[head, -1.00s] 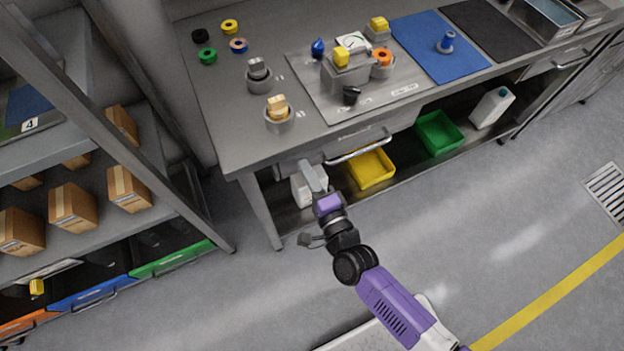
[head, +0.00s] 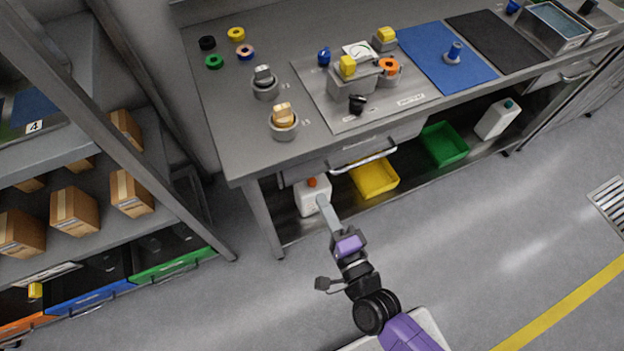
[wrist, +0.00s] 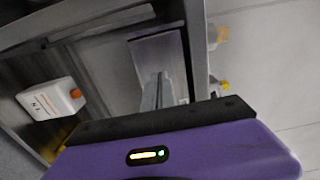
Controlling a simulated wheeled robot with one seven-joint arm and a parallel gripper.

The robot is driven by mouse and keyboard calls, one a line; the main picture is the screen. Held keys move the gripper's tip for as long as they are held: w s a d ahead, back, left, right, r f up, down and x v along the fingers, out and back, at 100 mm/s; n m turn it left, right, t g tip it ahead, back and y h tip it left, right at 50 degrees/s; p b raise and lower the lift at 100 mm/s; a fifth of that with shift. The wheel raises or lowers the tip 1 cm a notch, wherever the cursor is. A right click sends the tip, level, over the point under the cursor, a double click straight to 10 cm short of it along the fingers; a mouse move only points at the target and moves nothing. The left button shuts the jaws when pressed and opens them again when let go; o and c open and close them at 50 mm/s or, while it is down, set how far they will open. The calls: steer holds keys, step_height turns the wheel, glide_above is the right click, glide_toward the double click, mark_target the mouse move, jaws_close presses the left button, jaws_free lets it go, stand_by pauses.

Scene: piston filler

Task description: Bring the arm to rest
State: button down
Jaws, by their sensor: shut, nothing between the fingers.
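My gripper (head: 323,202) is on the purple and black arm in the head view, in front of the workbench (head: 236,150) and below the level of its top. Its grey fingers are together and empty. In the wrist view the closed fingers (wrist: 158,92) show past the purple wrist housing. A white jug with an orange cap (head: 312,196) stands on the lower shelf behind the fingertips; it also shows at the left of the wrist view (wrist: 52,98). I cannot tell the exact gap between fingers and jug.
The drawer handle (head: 364,160) sticks out above the gripper. A yellow bin (head: 375,179) and a green bin (head: 444,145) sit on the lower shelf. A rack with cardboard boxes (head: 74,210) stands at the left. The floor (head: 500,235) at the right is open.

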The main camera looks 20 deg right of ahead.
steer(key=shift+s, duration=0.15)
steer(key=s+d+r+n+g, duration=0.1)
steer(key=s+d+r+n, duration=0.1)
steer(key=s+r+n, duration=0.5)
steer(key=s+d+r+n+g, duration=0.2)
steer(key=s+r+n, duration=0.6)
steer(key=s, duration=0.8)
steer(key=shift+s+d+r+n, duration=0.2)
steer(key=shift+d+r+n, duration=0.15)
steer(key=shift+n, duration=1.15)
